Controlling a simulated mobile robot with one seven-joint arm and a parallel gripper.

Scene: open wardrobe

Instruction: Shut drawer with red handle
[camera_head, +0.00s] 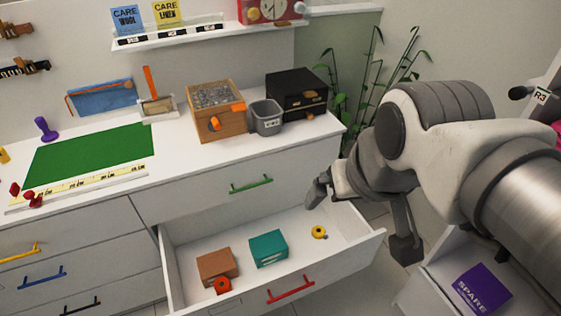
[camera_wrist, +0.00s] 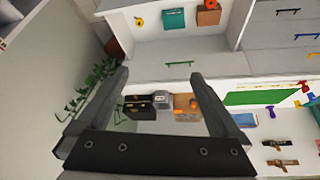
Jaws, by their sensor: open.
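The drawer with the red handle is pulled open, and its white front (camera_head: 337,266) faces me in the head view. The red handle (camera_head: 290,289) sits on the outside of that front. Inside lie a brown box (camera_head: 217,266), a teal box (camera_head: 268,249), an orange-red roll (camera_head: 223,285) and a yellow ring-shaped item (camera_head: 319,232). My gripper (camera_head: 318,190) is above the drawer's right rear part, apart from the handle. In the wrist view my gripper (camera_wrist: 163,84) has its two fingers spread wide with nothing between them. The red handle is not visible in the wrist view.
A closed drawer with a green handle (camera_head: 251,185) is above the open one. Drawers with yellow, blue and black handles stand at left. The countertop holds a green mat (camera_head: 90,157), a wooden box (camera_head: 215,108) and a black box (camera_head: 297,92). A purple box (camera_head: 482,289) lies at lower right.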

